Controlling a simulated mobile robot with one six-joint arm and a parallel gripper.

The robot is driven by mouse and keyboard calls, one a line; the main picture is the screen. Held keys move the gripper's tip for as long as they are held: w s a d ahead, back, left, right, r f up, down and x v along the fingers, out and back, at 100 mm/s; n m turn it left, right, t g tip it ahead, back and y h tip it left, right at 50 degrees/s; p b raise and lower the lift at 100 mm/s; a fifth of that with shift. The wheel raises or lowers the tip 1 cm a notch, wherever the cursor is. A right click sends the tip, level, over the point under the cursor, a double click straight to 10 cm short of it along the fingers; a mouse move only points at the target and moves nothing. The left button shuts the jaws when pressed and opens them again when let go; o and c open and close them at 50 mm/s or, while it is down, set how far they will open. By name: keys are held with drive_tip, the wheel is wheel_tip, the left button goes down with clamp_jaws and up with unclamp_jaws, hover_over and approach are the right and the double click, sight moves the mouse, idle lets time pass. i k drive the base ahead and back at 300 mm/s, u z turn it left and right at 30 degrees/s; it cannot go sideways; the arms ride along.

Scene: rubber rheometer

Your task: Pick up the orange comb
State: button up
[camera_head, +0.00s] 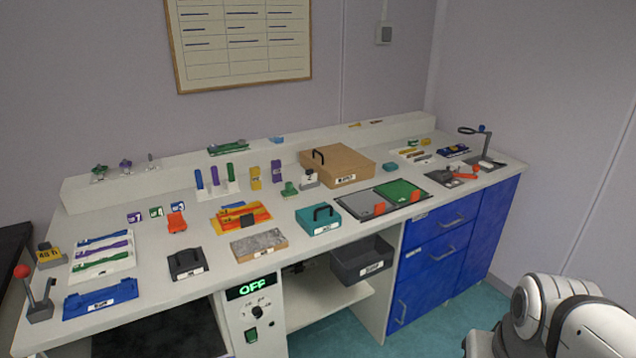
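I cannot tell for sure which thing is the orange comb; several orange things lie on the white bench. A chunky orange piece (176,222) sits left of the middle. A flat orange and yellow piece (241,217) lies right of it. Small orange tabs stand at the front of the grey plate (379,208) and of the green plate (415,196). An orange-red part (467,172) lies on a dark tray at the right end. A thin orange-yellow piece (354,125) lies on the raised back ledge. My gripper is not in view; only white links of my arm show at lower right.
The bench is crowded. A cardboard-coloured box (340,163), a teal box (317,220) and a speckled block (259,244) stand midway. A magnifier on a stand (485,142) rises at the right end. A dark open bin (362,262) sits below the front edge. Teal floor (475,310) is clear.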

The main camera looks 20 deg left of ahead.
sight(244, 221)
drive_tip(key=u, duration=0.55)
drive_tip(key=i, duration=1.65)
drive_tip(key=u, duration=0.95)
drive_tip(key=k, duration=0.65)
drive_tip(key=u, duration=0.1)
drive_tip(key=i, duration=0.75)
drive_tip(key=z, duration=0.1)
